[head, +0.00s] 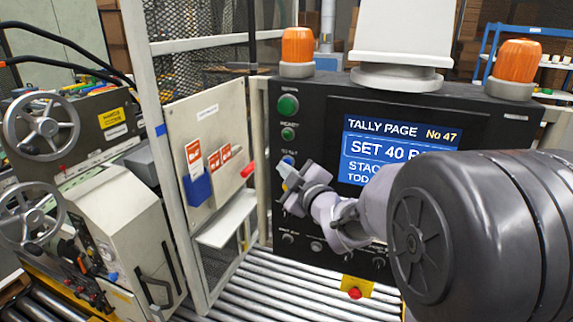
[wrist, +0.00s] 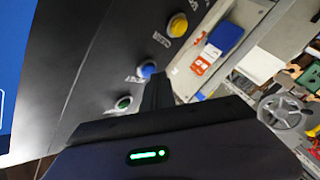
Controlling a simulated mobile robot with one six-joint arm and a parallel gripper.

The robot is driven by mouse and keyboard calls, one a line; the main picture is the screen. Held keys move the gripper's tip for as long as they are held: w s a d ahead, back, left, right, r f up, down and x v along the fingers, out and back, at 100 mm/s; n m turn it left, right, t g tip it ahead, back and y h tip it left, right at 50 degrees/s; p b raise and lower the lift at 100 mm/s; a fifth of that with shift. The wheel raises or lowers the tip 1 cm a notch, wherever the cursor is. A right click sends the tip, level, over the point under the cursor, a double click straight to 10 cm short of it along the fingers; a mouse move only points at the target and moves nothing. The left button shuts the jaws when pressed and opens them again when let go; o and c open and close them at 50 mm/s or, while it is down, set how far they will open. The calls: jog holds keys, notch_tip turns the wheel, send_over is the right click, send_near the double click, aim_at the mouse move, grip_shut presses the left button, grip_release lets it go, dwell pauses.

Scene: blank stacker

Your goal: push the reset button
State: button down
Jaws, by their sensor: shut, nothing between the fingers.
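The black control panel (head: 322,215) carries a column of round buttons left of its screen. The blue button (head: 288,160), which I take to be the reset button, is below two green ones; its small label is too blurred to read surely. My gripper (head: 289,178) is at the panel's left part, just below the blue button and partly over it. In the wrist view, the shut fingers (wrist: 157,84) point at the blue button (wrist: 147,69), their tips close beside its edge. I cannot tell whether they touch. Nothing is held.
In the wrist view, a yellow button (wrist: 177,25) and a green button (wrist: 123,103) flank the blue one. The lit screen (head: 385,152) is to the right. A board with a blue holder (head: 197,189) stands left.

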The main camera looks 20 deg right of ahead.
jog(key=shift+w+d, duration=0.15)
jog(key=shift+w, duration=0.05)
dwell(0.3)
dwell(0.3)
jog(key=shift+s+a+b, duration=0.45)
jog(key=shift+s+b, duration=0.2)
jog(key=shift+b, duration=0.15)
jog(key=s+a+b, duration=0.1)
jog(key=s, duration=0.1)
jog(key=s+a+b, duration=0.1)
jog(key=s+a, duration=0.1)
jog(key=shift+b, duration=0.4)
